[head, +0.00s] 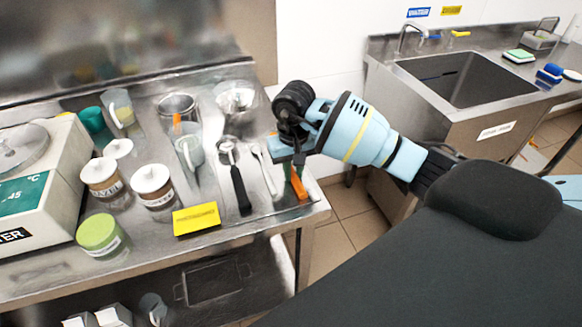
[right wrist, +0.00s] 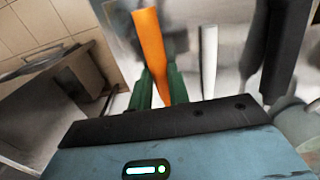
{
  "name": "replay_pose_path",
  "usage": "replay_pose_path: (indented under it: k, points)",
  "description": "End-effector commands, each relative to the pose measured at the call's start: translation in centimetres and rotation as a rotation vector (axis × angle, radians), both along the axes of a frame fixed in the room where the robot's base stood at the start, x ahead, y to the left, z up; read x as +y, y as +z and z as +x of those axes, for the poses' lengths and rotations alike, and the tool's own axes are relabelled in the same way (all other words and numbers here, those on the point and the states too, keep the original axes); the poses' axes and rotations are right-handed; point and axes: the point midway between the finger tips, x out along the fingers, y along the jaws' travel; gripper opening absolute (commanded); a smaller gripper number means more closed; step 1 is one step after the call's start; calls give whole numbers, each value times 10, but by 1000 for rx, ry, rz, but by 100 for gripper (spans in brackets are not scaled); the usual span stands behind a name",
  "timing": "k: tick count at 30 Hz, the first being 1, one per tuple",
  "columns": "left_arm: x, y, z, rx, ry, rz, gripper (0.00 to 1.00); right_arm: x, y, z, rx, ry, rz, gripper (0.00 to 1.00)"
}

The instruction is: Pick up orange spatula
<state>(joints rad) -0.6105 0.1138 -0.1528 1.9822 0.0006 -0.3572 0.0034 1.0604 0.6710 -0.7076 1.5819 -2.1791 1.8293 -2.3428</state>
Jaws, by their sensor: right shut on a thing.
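The orange spatula (head: 298,184) is at the right end of the steel counter, with its orange end showing below my right gripper (head: 299,158). In the right wrist view the orange spatula (right wrist: 152,50) runs between the two green fingers of my right gripper (right wrist: 158,85), which is shut on it. The rest of the spatula is hidden behind the gripper. I cannot tell whether it still touches the counter. My left gripper does not show.
A white-handled utensil (head: 264,170) and a black-handled scoop (head: 240,188) lie just left of the spatula. A yellow sign (head: 196,218), lidded jars (head: 152,186) and clear jugs (head: 188,148) stand further left. A sink (head: 465,78) is at the right, across a floor gap.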

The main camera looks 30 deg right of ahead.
Motion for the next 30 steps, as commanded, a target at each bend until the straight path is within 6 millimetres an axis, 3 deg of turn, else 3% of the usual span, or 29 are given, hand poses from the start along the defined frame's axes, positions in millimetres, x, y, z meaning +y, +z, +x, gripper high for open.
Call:
replay_pose_path:
  k: [5, 11, 30]
  points:
    - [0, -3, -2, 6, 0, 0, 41, 0, 8, 1, -3, 1, -1, 0]
    - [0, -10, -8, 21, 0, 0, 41, -1, 34, 1, -4, 1, -2, 0]
    - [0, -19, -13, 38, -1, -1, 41, 84, 46, -109, 1, 4, -1, 0]
